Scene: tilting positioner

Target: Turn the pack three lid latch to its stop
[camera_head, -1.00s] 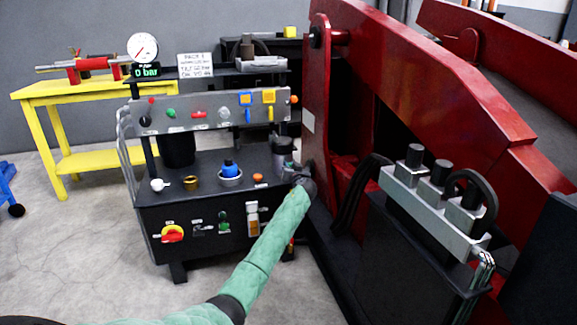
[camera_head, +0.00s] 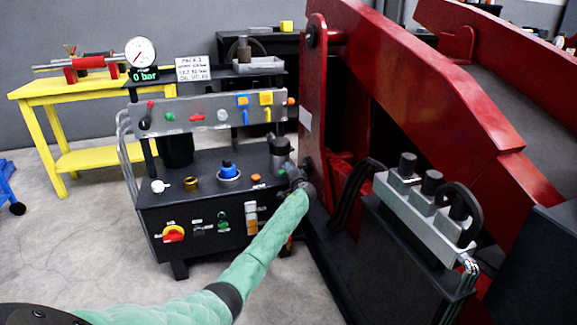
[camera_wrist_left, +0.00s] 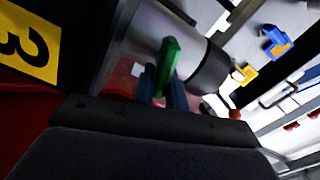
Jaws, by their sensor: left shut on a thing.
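The pack three lid latch looks like a green lever (camera_wrist_left: 167,62) beside a grey metal cylinder (camera_wrist_left: 140,50) in the left wrist view. A yellow label with a black 3 (camera_wrist_left: 30,42) is at the left there. My left gripper (camera_wrist_left: 165,98) is shut on the green lever, whose upper end stands out past the fingers. In the head view my left gripper (camera_head: 288,174) is at the right end of the black power unit, just below a dark-topped canister (camera_head: 280,147). The latch is too small to make out there. My right gripper is not in view.
The black power unit (camera_head: 205,205) carries a switch panel (camera_head: 190,115), a blue-topped fitting (camera_head: 228,170) and a gauge (camera_head: 140,51). The red positioner frame (camera_head: 430,80) stands close right of my gripper, with a grey valve block (camera_head: 425,200) nearer. The floor in front left is clear.

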